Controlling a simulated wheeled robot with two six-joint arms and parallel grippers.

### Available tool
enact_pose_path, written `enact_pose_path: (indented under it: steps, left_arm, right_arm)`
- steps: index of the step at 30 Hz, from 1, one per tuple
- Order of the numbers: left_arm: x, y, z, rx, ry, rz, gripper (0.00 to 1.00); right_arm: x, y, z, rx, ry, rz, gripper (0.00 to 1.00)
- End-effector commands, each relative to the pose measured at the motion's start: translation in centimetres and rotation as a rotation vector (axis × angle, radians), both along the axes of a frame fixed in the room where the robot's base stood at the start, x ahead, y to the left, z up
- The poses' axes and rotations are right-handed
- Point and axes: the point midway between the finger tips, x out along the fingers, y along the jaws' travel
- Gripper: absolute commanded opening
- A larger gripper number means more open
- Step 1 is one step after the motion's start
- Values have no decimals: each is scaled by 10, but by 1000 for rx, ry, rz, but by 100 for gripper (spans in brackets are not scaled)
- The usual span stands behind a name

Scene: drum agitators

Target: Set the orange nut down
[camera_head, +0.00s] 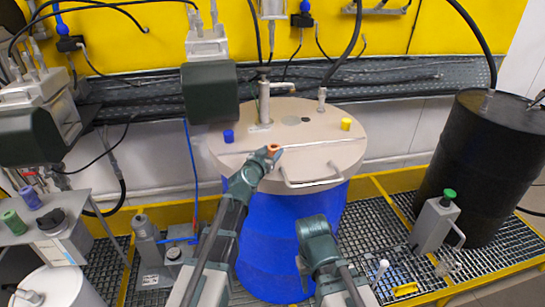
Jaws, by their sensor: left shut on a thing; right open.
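My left gripper (268,155) is over the near part of the beige lid (300,117) of the blue drum (268,240). It is shut on the small orange nut (274,149), which shows at its fingertips. I cannot tell whether the nut touches the lid or is held just above it. My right gripper (311,226) is lower and to the right, in front of the blue drum. It is open and appears empty, though its fingers are hard to make out.
A blue cap (228,136) and a yellow cap (346,124) stand on the lid. A metal handle (312,182) is at its near edge. A black drum (480,165) stands right. A small table (82,218) with coloured parts is left. Yellow-edged grating surrounds the drum.

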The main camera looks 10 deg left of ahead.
Motion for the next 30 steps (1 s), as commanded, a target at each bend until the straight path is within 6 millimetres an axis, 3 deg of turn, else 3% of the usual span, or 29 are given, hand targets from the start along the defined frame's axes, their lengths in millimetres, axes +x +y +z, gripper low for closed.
enact_pose_path:
  steps: [9, 10, 15, 26, 30]
  left_arm:
    - [0, 0, -3, 0, -1, 2, 0]
    - [0, 0, -2, 0, 0, 1, 60]
    - [0, 0, -1, 0, 0, 1, 87]
    - [0, 0, 4, 0, 0, 1, 87]
    - [-25, 6, 8, -1, 0, 2, 87]
  right_arm:
    - [0, 0, -3, 0, 0, 0, 46]
    - [0, 0, -2, 0, 0, 0, 46]
    - [0, 0, -1, 0, 0, 0, 46]
    - [0, 0, 4, 0, 0, 0, 46]
    - [0, 0, 8, 0, 0, 0, 46]
